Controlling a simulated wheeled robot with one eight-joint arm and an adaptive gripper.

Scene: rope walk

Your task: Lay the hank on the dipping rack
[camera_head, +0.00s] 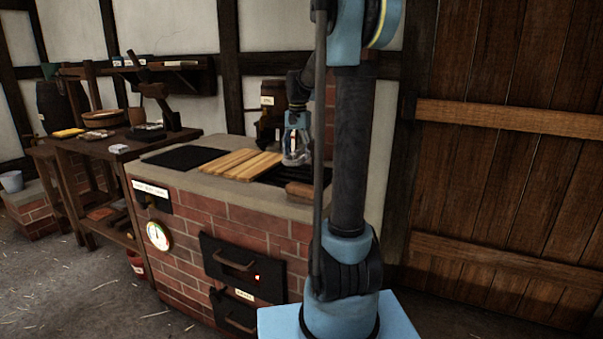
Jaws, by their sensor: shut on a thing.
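My gripper (297,158) points down over the brick stove's top, just right of the pale slatted wooden board (240,164). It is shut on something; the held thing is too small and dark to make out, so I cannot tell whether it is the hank. A dark barred grate (278,176) lies below the gripper, partly hidden by my arm. I cannot tell whether the slatted board or the grate is the dipping rack. A brown rounded thing (300,189) lies at the stove's front edge, below the gripper.
The brick stove (200,225) has a black plate (185,157), a gauge (158,236) and dark iron doors (243,268) with handles. A wooden bench (120,145) with several small items stands left. A plank door (510,150) is at right. Floor at lower left is clear.

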